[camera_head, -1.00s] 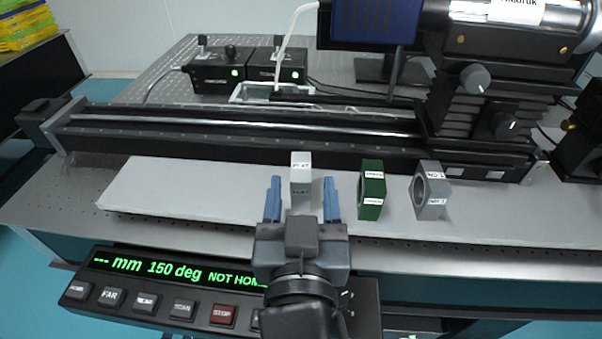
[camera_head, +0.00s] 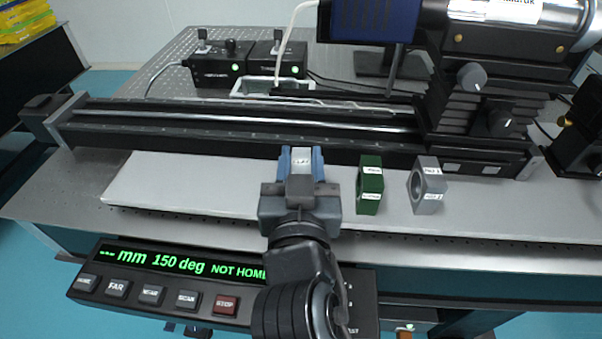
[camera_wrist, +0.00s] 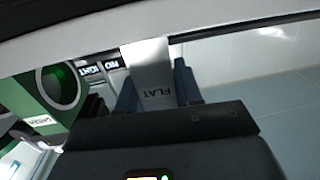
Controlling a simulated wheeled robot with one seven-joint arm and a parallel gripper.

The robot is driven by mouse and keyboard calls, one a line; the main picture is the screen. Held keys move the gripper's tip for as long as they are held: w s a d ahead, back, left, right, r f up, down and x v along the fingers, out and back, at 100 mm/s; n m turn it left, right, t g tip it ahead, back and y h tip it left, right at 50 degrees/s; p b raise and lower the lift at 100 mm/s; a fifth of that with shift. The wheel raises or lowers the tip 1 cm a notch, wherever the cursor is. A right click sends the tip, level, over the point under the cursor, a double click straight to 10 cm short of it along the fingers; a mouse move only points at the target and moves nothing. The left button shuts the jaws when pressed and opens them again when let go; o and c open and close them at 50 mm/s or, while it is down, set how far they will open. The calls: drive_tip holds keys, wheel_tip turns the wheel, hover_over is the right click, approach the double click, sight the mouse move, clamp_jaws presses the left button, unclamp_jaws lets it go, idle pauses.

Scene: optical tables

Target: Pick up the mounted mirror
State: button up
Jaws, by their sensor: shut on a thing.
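The mounted mirror is the light grey block labelled FLAT (camera_head: 301,157), the leftmost of three mounts over the pale board (camera_head: 165,187). My gripper (camera_head: 301,161) is shut on it, with a blue finger on each side. In the wrist view the FLAT block (camera_wrist: 151,75) sits between the two blue fingers. My gripper hides its lower part in the head view, so I cannot tell whether it still touches the board.
A green mount (camera_head: 370,188) and a grey mount with a round hole (camera_head: 428,187) stand to the right. A long black rail (camera_head: 250,127) runs behind. A display panel with buttons (camera_head: 170,285) is in front. The board's left part is clear.

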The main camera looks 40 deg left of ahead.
clamp_jaws()
